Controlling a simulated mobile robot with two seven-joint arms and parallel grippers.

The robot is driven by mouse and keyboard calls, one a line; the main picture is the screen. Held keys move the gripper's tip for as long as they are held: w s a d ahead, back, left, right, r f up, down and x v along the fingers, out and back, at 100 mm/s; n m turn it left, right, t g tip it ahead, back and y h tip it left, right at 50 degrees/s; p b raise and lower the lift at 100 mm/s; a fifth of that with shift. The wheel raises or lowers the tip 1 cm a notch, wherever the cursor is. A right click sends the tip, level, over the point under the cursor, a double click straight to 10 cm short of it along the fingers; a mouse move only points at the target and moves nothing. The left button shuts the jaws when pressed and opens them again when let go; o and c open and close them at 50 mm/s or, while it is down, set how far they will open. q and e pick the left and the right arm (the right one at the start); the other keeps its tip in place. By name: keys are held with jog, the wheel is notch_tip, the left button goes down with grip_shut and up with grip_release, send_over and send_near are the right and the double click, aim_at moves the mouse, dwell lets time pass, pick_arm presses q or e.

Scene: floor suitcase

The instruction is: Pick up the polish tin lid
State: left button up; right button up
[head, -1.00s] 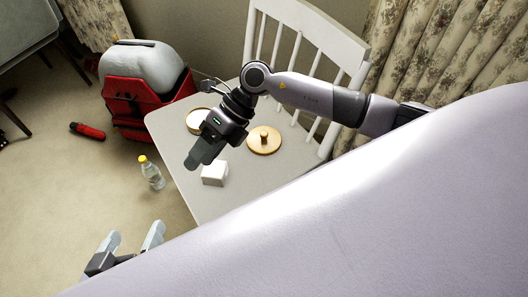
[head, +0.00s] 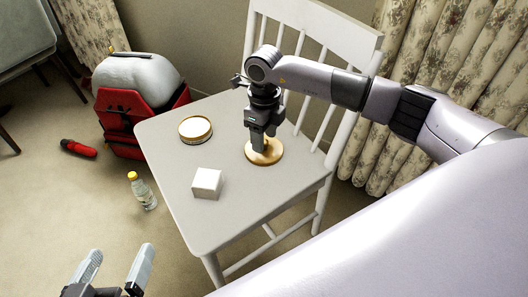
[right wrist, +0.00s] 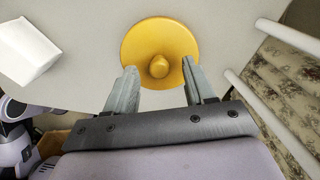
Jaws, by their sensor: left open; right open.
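The polish tin lid (head: 276,155) is a round golden disc with a small knob, lying on the seat of the white chair. In the right wrist view the lid (right wrist: 134,45) lies ahead of the fingertips, its knob (right wrist: 159,66) roughly centred between them. My right gripper (right wrist: 158,80) is open and empty, pointing down over the lid; in the head view the right gripper (head: 262,148) hides part of it. I cannot tell whether the fingers touch the lid. My left gripper (head: 116,262) is open and empty at the lower left, away from the chair.
The open round tin (head: 195,129) and a white box (head: 207,183) share the chair seat (head: 235,215). The slatted chair back (head: 345,50) rises behind. On the floor are a bottle (head: 143,192), a red cylinder (head: 78,148) and a red suitcase (head: 125,133) with a grey bundle.

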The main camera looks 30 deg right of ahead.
jog(key=shift+f, duration=0.35)
grip_shut()
jog(key=shift+r, duration=0.1)
